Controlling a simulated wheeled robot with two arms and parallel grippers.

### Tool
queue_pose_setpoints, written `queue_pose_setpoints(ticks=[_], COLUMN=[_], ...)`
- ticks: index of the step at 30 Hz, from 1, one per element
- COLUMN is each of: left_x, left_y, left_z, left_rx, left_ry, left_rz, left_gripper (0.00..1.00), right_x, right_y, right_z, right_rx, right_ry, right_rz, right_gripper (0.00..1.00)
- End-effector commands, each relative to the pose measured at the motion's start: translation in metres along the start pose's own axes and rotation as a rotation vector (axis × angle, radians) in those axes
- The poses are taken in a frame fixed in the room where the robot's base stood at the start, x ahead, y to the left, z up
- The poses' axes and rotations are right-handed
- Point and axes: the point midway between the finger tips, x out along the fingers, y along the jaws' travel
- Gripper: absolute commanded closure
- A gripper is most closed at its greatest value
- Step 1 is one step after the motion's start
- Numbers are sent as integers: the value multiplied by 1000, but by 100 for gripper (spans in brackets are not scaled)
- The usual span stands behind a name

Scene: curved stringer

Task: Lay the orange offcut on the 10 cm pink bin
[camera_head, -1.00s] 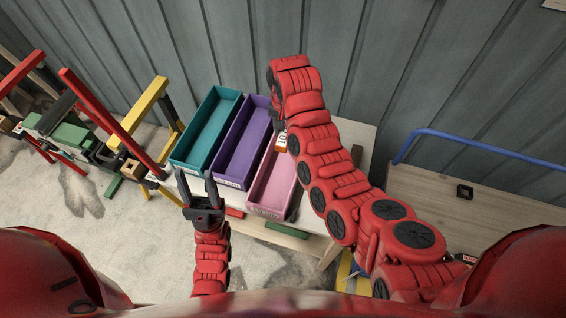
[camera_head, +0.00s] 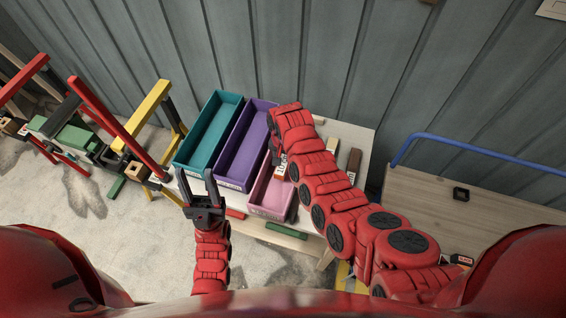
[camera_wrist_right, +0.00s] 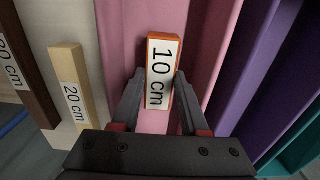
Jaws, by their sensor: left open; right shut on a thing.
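The orange offcut (camera_wrist_right: 161,72) with a white "10 cm" label is between the fingers of my right gripper (camera_wrist_right: 158,92), which is shut on it. In the right wrist view the pink bin (camera_wrist_right: 204,40) lies behind the offcut. In the head view my right arm hides part of the pink bin (camera_head: 268,198), and a bit of the offcut (camera_head: 279,172) shows beside the arm over the bin. Whether the offcut touches the bin I cannot tell. My left gripper (camera_head: 196,185) is open and empty, in front of the bins.
A purple bin (camera_head: 240,160) and a teal bin (camera_head: 208,130) stand left of the pink one. A pale "20 cm" offcut (camera_wrist_right: 71,85) and a dark brown offcut (camera_wrist_right: 22,65) lie beside the pink bin. Red and yellow trestles (camera_head: 150,108) stand at left.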

Motion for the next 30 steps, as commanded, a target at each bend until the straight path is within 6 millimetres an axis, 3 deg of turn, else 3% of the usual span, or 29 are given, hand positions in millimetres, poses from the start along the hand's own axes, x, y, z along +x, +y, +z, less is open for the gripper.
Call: queue_pose_setpoints(ticks=[7, 18, 19, 21, 24, 30], left_x=[6, 1, 1, 2, 2, 2], left_y=[0, 0, 0, 0, 0, 0], left_z=[-1, 0, 0, 0, 0, 0], left_rx=[0, 0, 0, 0, 0, 0], left_ry=[0, 0, 0, 0, 0, 0], left_rz=[0, 0, 0, 0, 0, 0], left_gripper=[50, 50, 50, 50, 50, 50], right_x=[20, 26, 25, 24, 24, 24], right_y=[0, 0, 0, 0, 0, 0], right_z=[0, 0, 0, 0, 0, 0], right_rx=[-1, 0, 0, 0, 0, 0], right_ry=[-1, 1, 0, 1, 0, 0], right_rz=[0, -2, -2, -2, -2, -2], right_gripper=[100, 100, 54, 42, 26, 26])
